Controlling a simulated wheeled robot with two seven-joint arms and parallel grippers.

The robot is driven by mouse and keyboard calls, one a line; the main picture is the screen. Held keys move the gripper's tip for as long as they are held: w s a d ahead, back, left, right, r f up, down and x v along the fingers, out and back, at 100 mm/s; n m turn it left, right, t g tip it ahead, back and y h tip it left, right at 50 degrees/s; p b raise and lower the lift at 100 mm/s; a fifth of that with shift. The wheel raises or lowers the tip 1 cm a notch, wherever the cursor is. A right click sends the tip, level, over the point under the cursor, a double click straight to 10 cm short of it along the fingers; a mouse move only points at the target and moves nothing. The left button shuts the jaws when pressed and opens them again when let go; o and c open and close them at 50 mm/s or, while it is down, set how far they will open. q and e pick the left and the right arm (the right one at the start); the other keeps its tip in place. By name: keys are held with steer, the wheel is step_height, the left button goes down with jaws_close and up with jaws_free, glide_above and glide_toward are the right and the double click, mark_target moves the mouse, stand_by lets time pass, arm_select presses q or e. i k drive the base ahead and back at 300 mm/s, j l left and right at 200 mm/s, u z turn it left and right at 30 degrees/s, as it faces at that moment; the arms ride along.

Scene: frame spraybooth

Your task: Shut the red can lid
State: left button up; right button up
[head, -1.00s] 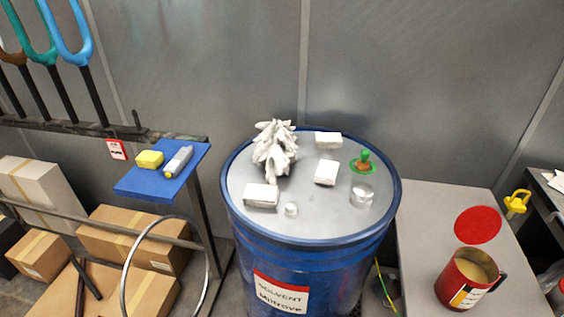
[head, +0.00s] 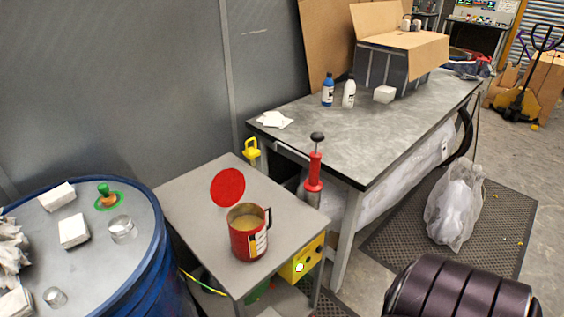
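The red can (head: 247,240) stands upright on a small grey side table (head: 190,200). Its top is open and shows a tan content inside. It has a dark handle on its right side and a white and yellow label. A round red lid (head: 228,187) shows just behind and to the left of the can's mouth, off the opening. I cannot tell whether it is joined to the can or lies apart on the table.
A blue drum (head: 158,270) with white blocks and clear jars on top stands left of the side table. A larger grey workbench (head: 400,125) with bottles and a box stands to the right. A red pump-like tool (head: 314,172) stands between the tables.

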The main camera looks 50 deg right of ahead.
mark_target(227, 188)
steer(key=z, duration=1.15)
